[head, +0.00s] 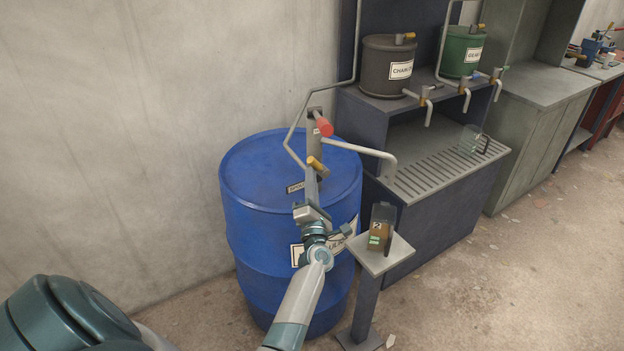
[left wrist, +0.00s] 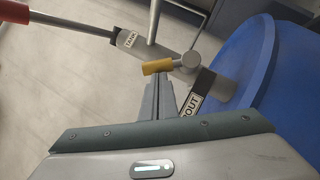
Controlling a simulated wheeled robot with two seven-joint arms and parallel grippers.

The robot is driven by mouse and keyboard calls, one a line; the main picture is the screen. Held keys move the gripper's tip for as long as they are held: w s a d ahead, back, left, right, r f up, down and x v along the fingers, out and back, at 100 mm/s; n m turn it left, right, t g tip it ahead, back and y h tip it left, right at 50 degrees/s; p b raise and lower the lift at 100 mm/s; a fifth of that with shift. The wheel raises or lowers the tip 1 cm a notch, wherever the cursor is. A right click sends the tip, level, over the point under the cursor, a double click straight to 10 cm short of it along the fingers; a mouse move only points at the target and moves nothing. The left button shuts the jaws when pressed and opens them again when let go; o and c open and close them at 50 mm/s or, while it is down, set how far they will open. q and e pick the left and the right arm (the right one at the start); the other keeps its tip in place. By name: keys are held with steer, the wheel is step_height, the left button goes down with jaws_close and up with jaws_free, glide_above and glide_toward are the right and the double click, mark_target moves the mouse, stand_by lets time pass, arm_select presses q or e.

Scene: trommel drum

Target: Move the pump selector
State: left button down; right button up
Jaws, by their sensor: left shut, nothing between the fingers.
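The pump selector is a short yellow lever (head: 316,163) on a grey hub on the pump (head: 314,140), above the blue drum (head: 245,185). In the left wrist view the yellow lever (left wrist: 157,67) points left from the hub (left wrist: 190,60). A TANK label (left wrist: 130,40) lies at its upper left and a label ending in POUT (left wrist: 192,104) below the hub. My left gripper (head: 312,176) is shut and empty. Its fingertips (left wrist: 158,84) are right at the lever; I cannot tell whether they touch it. My right gripper is not in view.
A red-handled pump lever (head: 323,124) and a grey spout pipe (head: 365,150) stand close by. A small stand (head: 396,253) with a brown box (head: 380,228) is right of my arm. Behind is a dark bench (head: 425,145) with canisters (head: 387,68) and a glass jug (head: 470,140).

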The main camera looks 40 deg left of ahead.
mark_target(318, 166)
arm_select(q)
steer(key=r+m+p, duration=0.1)
steer(key=p, duration=0.1)
steer(key=r+m+h+p, duration=0.1)
steer(key=p, duration=0.1)
steer(key=shift+w+d, duration=0.15)
steer(key=shift+w, duration=0.25)
steer(key=shift+w+d+r, duration=0.3)
steer(key=shift+w+r, duration=0.45)
steer(key=shift+r, duration=0.15)
